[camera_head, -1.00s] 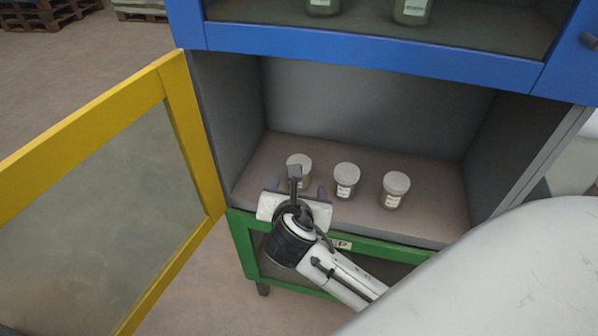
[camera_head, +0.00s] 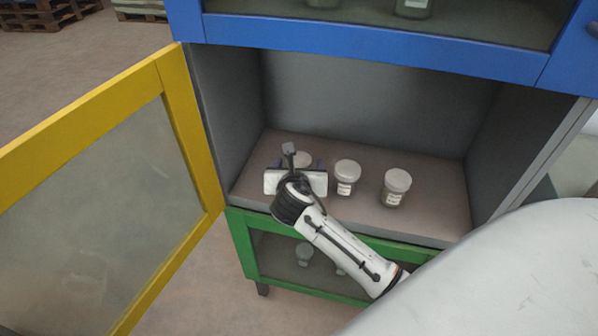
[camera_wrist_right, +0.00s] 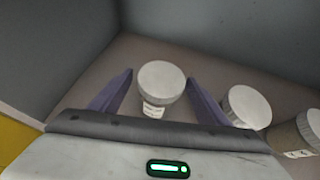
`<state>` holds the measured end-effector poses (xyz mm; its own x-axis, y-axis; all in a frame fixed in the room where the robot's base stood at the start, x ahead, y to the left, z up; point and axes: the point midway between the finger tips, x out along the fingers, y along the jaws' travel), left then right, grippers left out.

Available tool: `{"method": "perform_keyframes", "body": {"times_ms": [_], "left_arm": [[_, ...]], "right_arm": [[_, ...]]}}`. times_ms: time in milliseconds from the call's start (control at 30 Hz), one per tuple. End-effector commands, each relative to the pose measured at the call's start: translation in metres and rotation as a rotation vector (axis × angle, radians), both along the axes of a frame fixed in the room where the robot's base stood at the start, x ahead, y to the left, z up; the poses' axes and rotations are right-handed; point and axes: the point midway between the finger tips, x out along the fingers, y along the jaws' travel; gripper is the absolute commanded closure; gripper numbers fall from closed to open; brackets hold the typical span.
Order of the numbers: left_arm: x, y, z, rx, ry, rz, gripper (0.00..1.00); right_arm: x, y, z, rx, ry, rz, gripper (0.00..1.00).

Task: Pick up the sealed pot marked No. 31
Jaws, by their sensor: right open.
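Three lidded pots stand upright in a row on the shelf of the open compartment. The left pot (camera_head: 303,158) is mostly hidden behind my right gripper in the head view. In the right wrist view this pot (camera_wrist_right: 160,85) stands between the two open fingers, with clear gaps on both sides. The middle pot (camera_head: 346,177) and the right pot (camera_head: 396,187) stand apart to its right. Their labels are too small to read, so I cannot tell which is No. 31. My right gripper (camera_head: 298,163) is open and empty at the left pot. My left gripper is not in view.
The yellow door (camera_head: 186,130) stands open to the left. A blue drawer or cabinet front (camera_head: 370,52) lies above, with more jars behind it. A green-framed door (camera_head: 243,250) lies below, with pots behind its glass. Grey walls bound the compartment.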

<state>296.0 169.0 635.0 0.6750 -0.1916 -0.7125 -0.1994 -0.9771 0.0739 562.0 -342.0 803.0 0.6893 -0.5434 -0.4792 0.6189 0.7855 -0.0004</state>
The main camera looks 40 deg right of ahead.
Motion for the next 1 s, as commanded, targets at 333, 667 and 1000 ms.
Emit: {"method": "perform_keyframes", "body": {"times_ms": [333, 667, 1000], "left_arm": [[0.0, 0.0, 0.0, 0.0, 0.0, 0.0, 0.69], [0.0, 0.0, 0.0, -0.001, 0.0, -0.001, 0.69], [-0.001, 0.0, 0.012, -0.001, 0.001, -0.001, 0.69]], "right_arm": [[0.0, -0.001, -0.001, 0.001, 0.001, 0.0, 0.53], [0.0, 0.0, 0.0, 0.0, 0.0, 0.0, 0.76], [0.002, -0.001, 0.05, 0.0, -0.006, 0.0, 0.76]]}}
